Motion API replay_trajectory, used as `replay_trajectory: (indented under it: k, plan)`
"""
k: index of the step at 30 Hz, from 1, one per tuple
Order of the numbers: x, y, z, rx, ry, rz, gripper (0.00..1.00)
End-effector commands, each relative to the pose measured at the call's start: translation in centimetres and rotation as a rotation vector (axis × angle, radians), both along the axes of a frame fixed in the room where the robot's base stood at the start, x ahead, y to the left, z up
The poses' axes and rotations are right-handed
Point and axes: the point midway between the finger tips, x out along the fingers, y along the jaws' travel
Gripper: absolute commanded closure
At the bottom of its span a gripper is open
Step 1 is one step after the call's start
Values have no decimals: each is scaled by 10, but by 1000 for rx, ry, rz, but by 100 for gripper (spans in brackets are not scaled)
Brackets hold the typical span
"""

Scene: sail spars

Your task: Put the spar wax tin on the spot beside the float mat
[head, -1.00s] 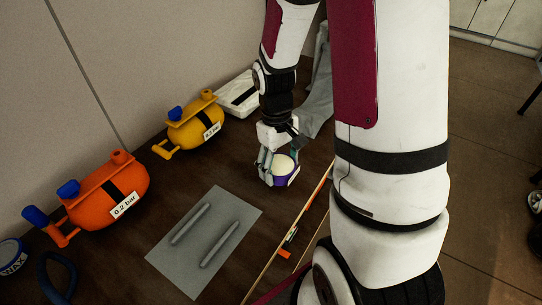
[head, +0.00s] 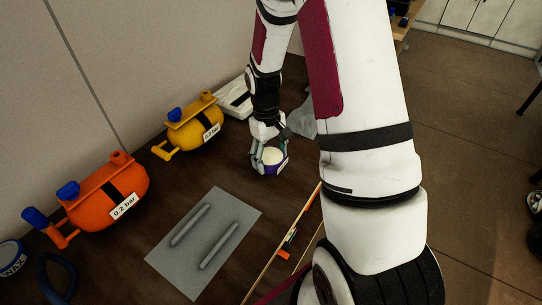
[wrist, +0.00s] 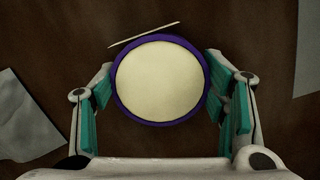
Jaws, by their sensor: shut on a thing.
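A round purple tin with a cream top (head: 272,157) is in my gripper (head: 270,160). In the wrist view the tin (wrist: 160,80) sits upright between the teal finger pads (wrist: 160,95), which are shut on its sides. A pale strip of its label shows at its far edge. I cannot tell whether its base touches the table. The grey float mat (head: 180,262) lies nearer to me and to the left, with two grey rods on it. The tin is beyond the mat's far right corner, apart from it. I see no marked spot.
An orange float (head: 110,190) and a yellow float (head: 193,130) stand along the wall. A blue tin lettered WAX (head: 12,258) is at the left edge. Thin spars (head: 282,252) lie right of the mat. A white folded thing (head: 235,97) and grey cloth (head: 303,120) are behind.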

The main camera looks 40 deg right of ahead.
Motion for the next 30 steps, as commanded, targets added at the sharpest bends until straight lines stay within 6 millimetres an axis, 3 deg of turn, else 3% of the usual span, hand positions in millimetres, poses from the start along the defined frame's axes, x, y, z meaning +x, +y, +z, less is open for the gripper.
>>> replay_trajectory:
  k: [5, 6, 9, 22, 30]
  plan:
    - [0, 0, -2, 0, 0, 0, 80]
    - [0, 0, -3, 0, 1, 0, 32]
    - [0, 0, -3, 0, 1, 0, 14]
    - [1, 0, 5, -1, -2, 1, 14]
    - [7, 0, 53, -2, -6, 1, 14]
